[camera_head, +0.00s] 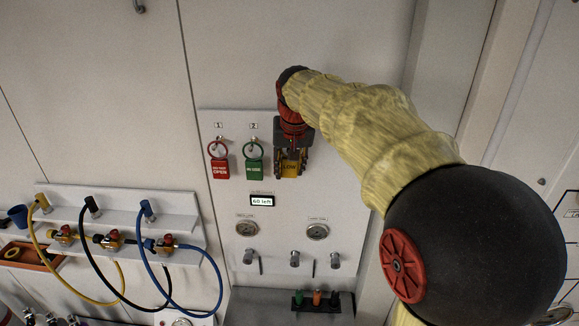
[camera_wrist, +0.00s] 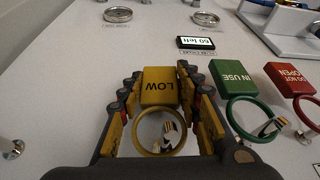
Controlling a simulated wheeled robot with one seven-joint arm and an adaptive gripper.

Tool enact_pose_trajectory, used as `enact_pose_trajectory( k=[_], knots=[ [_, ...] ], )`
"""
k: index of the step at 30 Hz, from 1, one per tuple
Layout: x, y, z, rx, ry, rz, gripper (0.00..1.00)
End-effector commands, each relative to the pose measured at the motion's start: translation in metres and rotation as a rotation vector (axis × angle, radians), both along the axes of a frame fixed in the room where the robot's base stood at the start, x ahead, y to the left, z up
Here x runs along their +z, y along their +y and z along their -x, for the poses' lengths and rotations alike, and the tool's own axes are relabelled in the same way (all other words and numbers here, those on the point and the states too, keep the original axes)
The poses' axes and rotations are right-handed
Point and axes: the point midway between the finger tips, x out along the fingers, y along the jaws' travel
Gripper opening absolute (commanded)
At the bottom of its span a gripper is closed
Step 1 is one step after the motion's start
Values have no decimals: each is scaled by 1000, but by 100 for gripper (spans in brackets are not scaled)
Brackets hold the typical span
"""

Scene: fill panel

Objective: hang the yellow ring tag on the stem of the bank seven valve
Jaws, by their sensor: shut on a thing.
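The yellow ring tag (camera_head: 290,168) hangs at the right of the tag row in the head view, between my gripper's fingers. In the wrist view its block (camera_wrist: 158,87), marked LOW, is between the fingers, and its ring (camera_wrist: 160,147) is nearer the palm. A metallic hook-like piece shows inside the ring; I cannot tell if the ring still rests on it. My gripper (camera_head: 290,173) points down along the panel and is shut on the tag; it also shows in the wrist view (camera_wrist: 159,75). No label reading bank seven is legible, so I cannot tell which valve it is.
A red tag (camera_head: 220,168) and a green tag (camera_head: 254,169) hang left of my gripper. A display (camera_head: 262,200), two gauges and several metal stems (camera_head: 294,259) are below. A hose rack (camera_head: 180,200) with several valves stands at the left.

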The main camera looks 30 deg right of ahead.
Motion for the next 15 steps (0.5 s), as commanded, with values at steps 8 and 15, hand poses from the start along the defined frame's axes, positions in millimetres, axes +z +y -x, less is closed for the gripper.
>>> enact_pose_trajectory(
  k=[8,15],
  knots=[
    [-4,0,0,0,0,0,41],
    [-4,0,0,0,0,0,54]
  ],
)
